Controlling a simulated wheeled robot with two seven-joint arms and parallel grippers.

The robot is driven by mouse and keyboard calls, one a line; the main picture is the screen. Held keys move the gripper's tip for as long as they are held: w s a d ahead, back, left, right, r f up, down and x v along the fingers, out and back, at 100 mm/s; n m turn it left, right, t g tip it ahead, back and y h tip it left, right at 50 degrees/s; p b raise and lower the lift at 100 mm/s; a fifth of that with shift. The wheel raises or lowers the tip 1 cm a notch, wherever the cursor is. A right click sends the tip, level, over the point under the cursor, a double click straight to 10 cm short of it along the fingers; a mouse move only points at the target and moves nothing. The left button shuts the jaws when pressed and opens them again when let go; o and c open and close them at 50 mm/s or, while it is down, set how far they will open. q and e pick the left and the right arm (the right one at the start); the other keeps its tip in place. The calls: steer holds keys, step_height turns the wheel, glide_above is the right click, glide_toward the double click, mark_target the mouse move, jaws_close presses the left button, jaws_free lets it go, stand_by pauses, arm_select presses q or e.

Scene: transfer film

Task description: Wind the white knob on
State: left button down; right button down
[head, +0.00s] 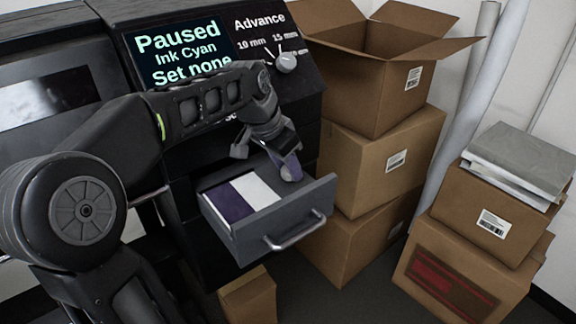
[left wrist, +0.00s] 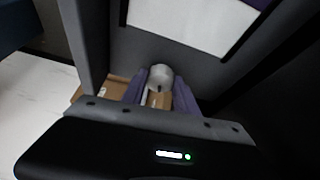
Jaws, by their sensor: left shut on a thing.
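A pale, rounded knob (left wrist: 160,74) shows between the two purple fingers of my left gripper (left wrist: 160,98) in the left wrist view. In the head view my left gripper (head: 290,164) reaches down at the back right of the open grey drawer (head: 290,205), and its fingers are shut on the knob, mostly hidden there. Film with a white band (head: 255,190) between purple parts lies in the drawer; the white band also shows in the left wrist view (left wrist: 195,22). My right gripper is not in view.
The machine's screen (head: 180,50) reads Paused, Ink Cyan, Set none. A pale Advance dial (head: 286,63) sits beside it, with 10 mm and 15 mm marks. Stacked cardboard boxes (head: 375,165) stand close right of the drawer. The drawer's bar handle (head: 295,232) sticks out in front.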

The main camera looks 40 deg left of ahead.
mark_target(276, 186)
arm_select(q)
steer(key=shift+m, duration=0.4)
steer(key=c, duration=0.9)
jaws_free()
steer(key=shift+c, duration=0.2)
steer(key=v, duration=0.7)
steer(key=shift+a+r, duration=0.2)
steer(key=shift+r, duration=0.25)
steer(key=shift+s+f, duration=0.1)
